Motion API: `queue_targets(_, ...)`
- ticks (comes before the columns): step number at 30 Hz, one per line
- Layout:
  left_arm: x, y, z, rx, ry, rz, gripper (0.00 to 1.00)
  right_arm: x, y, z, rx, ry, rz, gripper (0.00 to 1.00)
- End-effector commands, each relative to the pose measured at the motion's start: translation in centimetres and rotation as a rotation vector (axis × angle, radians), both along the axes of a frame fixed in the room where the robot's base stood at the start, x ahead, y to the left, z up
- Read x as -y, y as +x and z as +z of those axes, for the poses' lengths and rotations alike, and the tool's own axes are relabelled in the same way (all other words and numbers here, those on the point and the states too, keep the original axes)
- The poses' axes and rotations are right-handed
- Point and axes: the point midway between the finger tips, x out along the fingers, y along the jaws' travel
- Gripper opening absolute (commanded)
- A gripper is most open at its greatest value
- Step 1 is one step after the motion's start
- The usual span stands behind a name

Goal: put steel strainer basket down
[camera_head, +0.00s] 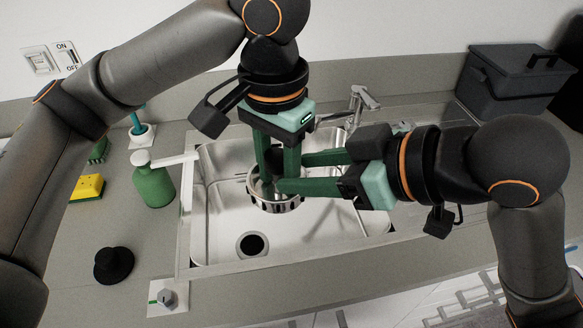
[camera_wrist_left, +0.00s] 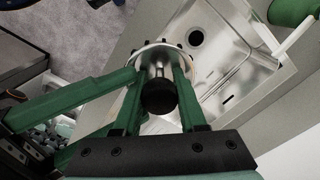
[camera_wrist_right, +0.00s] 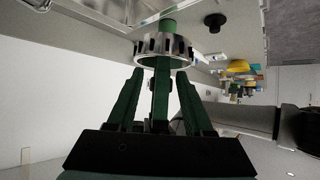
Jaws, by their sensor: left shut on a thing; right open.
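The steel strainer basket (camera_head: 278,203) is a shiny slotted ring with a dark centre knob. It is over the steel sink (camera_head: 218,215); whether it touches the sink floor is unclear. My left gripper (camera_head: 277,178) points down and is shut on the basket at its knob (camera_wrist_left: 158,97). My right gripper (camera_head: 293,172) reaches in from the right, open, with its fingers close beside the left fingers and the basket. The basket (camera_wrist_right: 180,45) also shows ahead of the right fingers. The sink's dark drain hole (camera_head: 252,244) is nearer the front and uncovered.
A faucet (camera_head: 360,97) stands behind the sink. A green soap bottle (camera_head: 153,187), a yellow sponge (camera_head: 87,188) and a black round stopper (camera_head: 114,265) are on the left counter. A dark lidded box (camera_head: 510,80) is at back right. The sink's left front is clear.

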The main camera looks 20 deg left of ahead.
Motion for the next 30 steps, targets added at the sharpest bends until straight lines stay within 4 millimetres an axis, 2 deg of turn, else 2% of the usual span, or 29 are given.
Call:
queue_targets(3,0.0,0.0,0.0,0.0,0.0,0.0,0.0,-1.4,0.5,-1.0,-0.003,0.0,0.001,0.51)
queue_targets(7,0.0,0.0,0.0,0.001,-0.001,0.0,0.0,-2.3,0.8,-1.7,-0.003,0.0,0.001,0.51)
queue_targets(18,0.0,0.0,0.0,0.001,-0.001,-0.001,0.0,-2.7,1.0,-2.0,0.0,0.0,-0.001,0.51)
queue_targets(30,0.0,-0.1,0.0,-0.002,0.001,-0.002,0.0,-2.6,1.1,-1.9,0.002,0.001,-0.005,0.07)
